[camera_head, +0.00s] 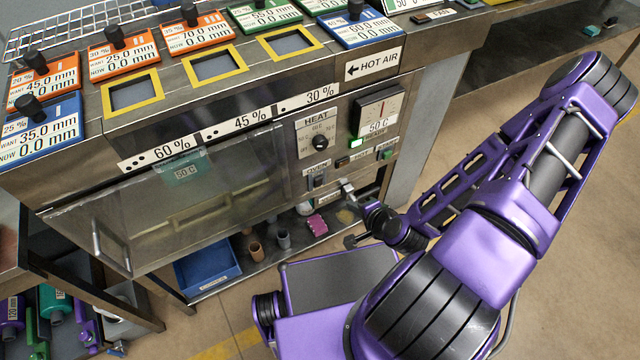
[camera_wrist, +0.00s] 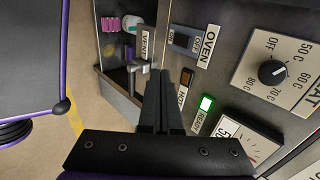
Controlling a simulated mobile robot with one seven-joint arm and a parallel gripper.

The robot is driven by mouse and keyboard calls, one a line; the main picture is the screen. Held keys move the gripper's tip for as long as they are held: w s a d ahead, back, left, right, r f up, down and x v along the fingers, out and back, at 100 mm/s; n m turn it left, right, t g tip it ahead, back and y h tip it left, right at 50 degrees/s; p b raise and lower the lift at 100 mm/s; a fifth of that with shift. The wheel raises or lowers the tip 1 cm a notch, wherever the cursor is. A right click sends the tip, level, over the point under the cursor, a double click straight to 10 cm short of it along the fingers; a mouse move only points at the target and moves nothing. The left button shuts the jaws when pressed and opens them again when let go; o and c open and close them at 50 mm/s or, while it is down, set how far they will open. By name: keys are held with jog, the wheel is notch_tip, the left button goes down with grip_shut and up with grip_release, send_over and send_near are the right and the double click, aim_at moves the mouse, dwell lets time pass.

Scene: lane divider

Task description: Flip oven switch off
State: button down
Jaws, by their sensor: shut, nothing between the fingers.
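The oven switch (camera_wrist: 184,40) is a dark rocker on a blue-grey plate, beside the OVEN label (camera_wrist: 209,46), in the upper middle of the wrist view. In the head view the small oven switch (camera_head: 318,181) sits under its label, below the HEAT dial. Its on or off position is too small to tell. My gripper (camera_wrist: 160,78) is shut and empty, its dark fingers pointing at the panel. In the wrist view the fingertips appear just below and left of the switch, near the VENT label, with no clear contact.
The HEAT dial (camera_head: 320,142), a green READY lamp (camera_wrist: 207,103) and a gauge (camera_head: 379,110) are close by on the panel. A metal vent lever (camera_wrist: 138,67) stands out beside my fingers. A lower shelf (camera_head: 300,245) holds small items. The floor to the right is clear.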

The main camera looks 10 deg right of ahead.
jog(key=shift+w+a+r, duration=0.25)
jog(key=shift+a+r, duration=0.25)
jog(key=shift+a, duration=0.15)
jog(key=b, duration=0.4)
send_near(320, 181)
jog(key=x, duration=0.5)
jog(key=shift+s+d+f, duration=0.1)
jog(key=shift+s+f, duration=0.1)
jog(key=shift+f, duration=0.3)
jog(key=shift+w, duration=0.5)
jog(key=shift+r, duration=0.1)
